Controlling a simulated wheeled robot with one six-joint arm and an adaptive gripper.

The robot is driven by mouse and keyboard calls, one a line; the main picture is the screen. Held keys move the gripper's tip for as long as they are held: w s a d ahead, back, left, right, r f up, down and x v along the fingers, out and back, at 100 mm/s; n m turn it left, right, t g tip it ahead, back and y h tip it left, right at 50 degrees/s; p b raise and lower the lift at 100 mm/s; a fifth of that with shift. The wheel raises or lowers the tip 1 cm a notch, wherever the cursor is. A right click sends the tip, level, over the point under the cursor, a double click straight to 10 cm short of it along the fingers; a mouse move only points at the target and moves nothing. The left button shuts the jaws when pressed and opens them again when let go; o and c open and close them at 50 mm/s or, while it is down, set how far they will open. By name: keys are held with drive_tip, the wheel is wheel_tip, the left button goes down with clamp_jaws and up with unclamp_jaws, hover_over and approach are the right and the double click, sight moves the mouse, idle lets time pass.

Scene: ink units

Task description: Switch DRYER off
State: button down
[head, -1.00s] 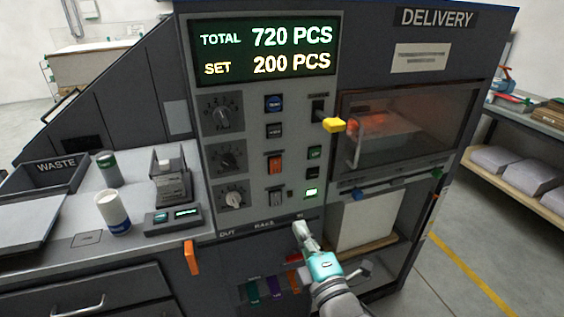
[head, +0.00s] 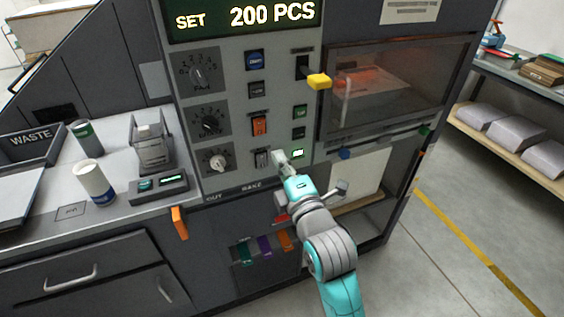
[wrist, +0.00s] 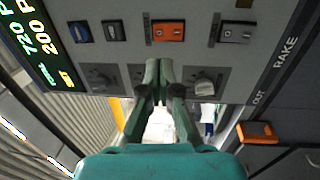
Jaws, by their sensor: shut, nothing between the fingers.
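No label reading DRYER is legible to me, so I cannot tell which control it names. On the grey panel, an orange rocker switch (head: 259,125) sits above a grey rocker switch (head: 262,158). In the wrist view, the orange switch (wrist: 168,31) lies just beyond my fingertips and the grey switch (wrist: 237,32) is to its right. My gripper (head: 279,157) is shut and empty. In the head view its tips appear just right of the grey switch, and contact cannot be judged. In the wrist view my gripper (wrist: 158,64) points toward the panel.
Three dials (head: 210,122) line the panel's left side. A blue button (head: 254,60) is above the switches. A yellow-handled lever (head: 319,81) sticks out at upper right. Small green buttons (head: 299,112) and a lit one (head: 298,153) are nearby. An orange handle (head: 179,222) projects below the counter.

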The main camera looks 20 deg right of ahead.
sight(260, 123)
drive_tip(key=w, duration=0.3)
drive_tip(key=w+r, duration=0.1)
drive_tip(key=w, duration=0.6)
drive_tip(key=shift+w+r, duration=0.15)
drive_tip(key=shift+w, duration=0.05)
drive_tip(key=shift+w, duration=0.15)
drive_tip(key=shift+w+r, duration=0.15)
